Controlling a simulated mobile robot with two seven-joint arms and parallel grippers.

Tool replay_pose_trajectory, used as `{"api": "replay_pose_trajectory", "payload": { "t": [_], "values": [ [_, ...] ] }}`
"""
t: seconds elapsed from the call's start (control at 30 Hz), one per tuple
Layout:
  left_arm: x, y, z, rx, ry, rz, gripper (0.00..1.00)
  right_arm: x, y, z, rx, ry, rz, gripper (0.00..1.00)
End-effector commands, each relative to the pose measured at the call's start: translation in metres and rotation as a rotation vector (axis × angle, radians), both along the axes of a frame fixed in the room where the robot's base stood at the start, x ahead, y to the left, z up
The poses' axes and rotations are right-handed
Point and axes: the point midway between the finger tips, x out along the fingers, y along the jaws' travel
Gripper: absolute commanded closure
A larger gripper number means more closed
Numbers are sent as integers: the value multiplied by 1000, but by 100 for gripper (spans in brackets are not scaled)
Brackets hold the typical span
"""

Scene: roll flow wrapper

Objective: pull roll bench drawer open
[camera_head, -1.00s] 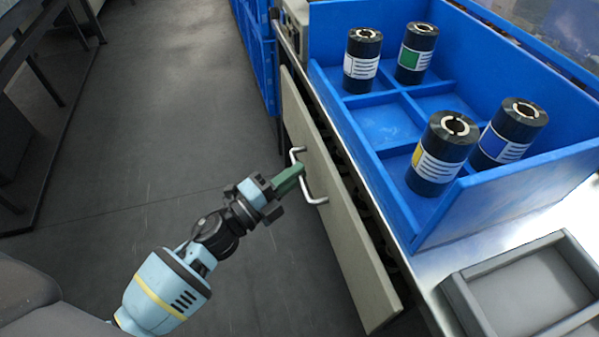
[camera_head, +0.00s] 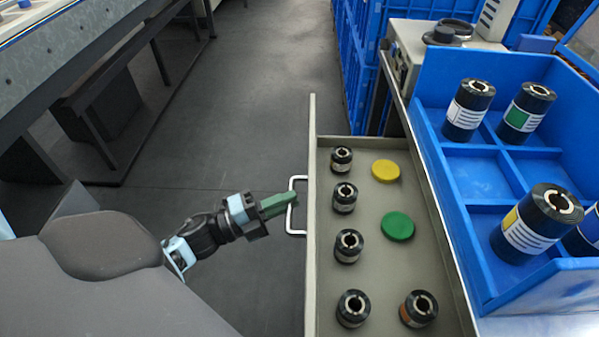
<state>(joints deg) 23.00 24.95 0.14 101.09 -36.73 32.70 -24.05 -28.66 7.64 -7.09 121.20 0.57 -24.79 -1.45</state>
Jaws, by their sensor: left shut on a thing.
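The roll bench drawer (camera_head: 313,265) is pulled out from under the bench top, and its inside shows. Several small black rolls (camera_head: 348,245) stand in it, with a yellow disc (camera_head: 385,170) and a green disc (camera_head: 397,226) lying flat. The drawer's metal bar handle (camera_head: 291,228) sticks out from the front panel on its left side. My left gripper (camera_head: 292,198) reaches in from the left and is shut on the handle with its green fingers. My right gripper is not in view.
A blue divided crate (camera_head: 470,240) with several large labelled black rolls (camera_head: 538,220) stands on the bench at right. Blue crates (camera_head: 358,75) are stacked beyond the drawer. A dark-framed table (camera_head: 110,80) is at upper left. The grey floor (camera_head: 250,110) left of the drawer is clear.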

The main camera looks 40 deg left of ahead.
Motion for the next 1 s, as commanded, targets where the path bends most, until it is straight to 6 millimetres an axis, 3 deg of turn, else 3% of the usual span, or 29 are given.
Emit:
{"api": "replay_pose_trajectory", "payload": {
  "t": [0.43,0.47,0.6,1.0],
  "values": [
    [-2,3,-1,0,1,-2,100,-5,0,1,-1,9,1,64],
    [-2,3,-1,0,1,-1,84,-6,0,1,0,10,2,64],
    [-2,3,-1,0,1,-1,66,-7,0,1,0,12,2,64],
    [-9,8,-2,-1,3,0,66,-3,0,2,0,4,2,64]
  ]
}}
